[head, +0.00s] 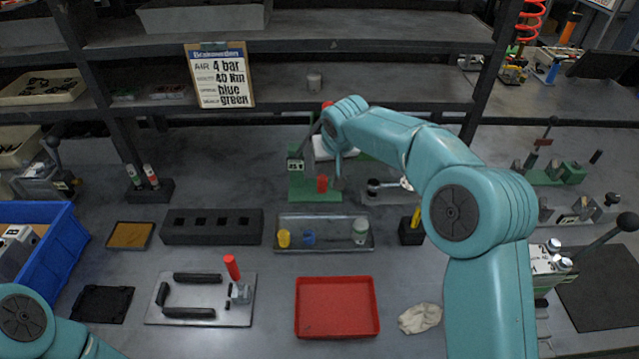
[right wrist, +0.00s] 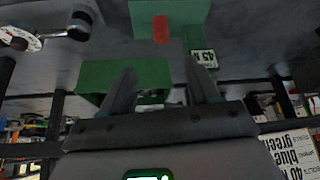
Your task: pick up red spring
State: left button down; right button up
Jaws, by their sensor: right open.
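A small red cylinder (head: 322,184), which looks like the red spring, stands on the base of the green press stand (head: 316,196) at the centre of the bench. It also shows in the right wrist view (right wrist: 160,29), in front of green metal. My right gripper (head: 338,172) is just right of the red spring, partly hidden by its own wrist. In the right wrist view its two fingers (right wrist: 163,85) are apart with nothing held between them, and the spring lies beyond the tips. My left arm shows only at the bottom left; its gripper is out of view.
A metal tray (head: 325,247) in front of the stand holds a yellow and a blue piece and a pale cup. A red tray (head: 337,281) lies empty nearer. A black holder (head: 411,236) stands to the right. Shelves (head: 290,45) close off the back.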

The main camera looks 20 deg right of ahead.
jog(key=p, duration=0.2)
send_near(322, 179)
jog(key=x, duration=0.4)
jog(key=shift+s+d+f, duration=0.1)
jog(key=shift+s+f, duration=0.05)
jog(key=shift+s, duration=0.1)
jog(key=shift+f, duration=0.2)
jog(key=shift+s, duration=0.2)
jog(key=shift+w, duration=0.15)
jog(key=x, duration=0.2)
jog(key=p+x, duration=0.1)
jog(key=x, duration=0.1)
jog(key=shift+w+p, duration=0.3)
jog(key=shift+w, duration=0.15)
jog(key=shift+f, duration=0.3)
jog(key=shift+w+f, duration=0.3)
jog(key=shift+f, duration=0.05)
jog(key=shift+s+r, duration=0.15)
jog(key=c, duration=0.8)
jog(key=shift+c, duration=1.2)
